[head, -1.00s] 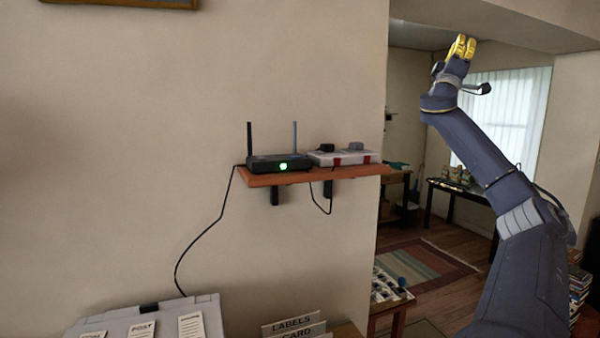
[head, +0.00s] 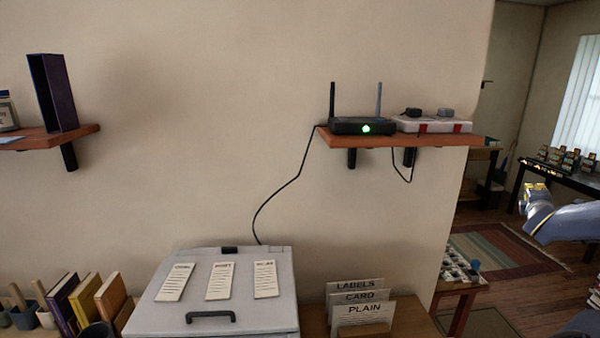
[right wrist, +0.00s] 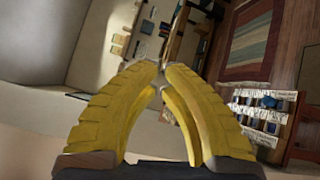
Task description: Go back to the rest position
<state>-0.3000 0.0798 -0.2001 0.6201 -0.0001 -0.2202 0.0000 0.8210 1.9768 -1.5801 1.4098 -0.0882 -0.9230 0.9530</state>
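My right gripper (head: 534,196) shows at the right edge of the head view, in front of the far room, away from the shelf and desk. In the right wrist view its yellow fingers (right wrist: 161,80) lean together and their tips nearly meet, with nothing visible between them. My left gripper is not in view.
A router (head: 362,127) sits on a wall shelf (head: 400,141). Below stand a grey lidded box (head: 213,289), upright books (head: 87,299) and a sorter with labelled cards (head: 361,313). A wall edge opens onto a room with a rug (head: 506,250) and free floor.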

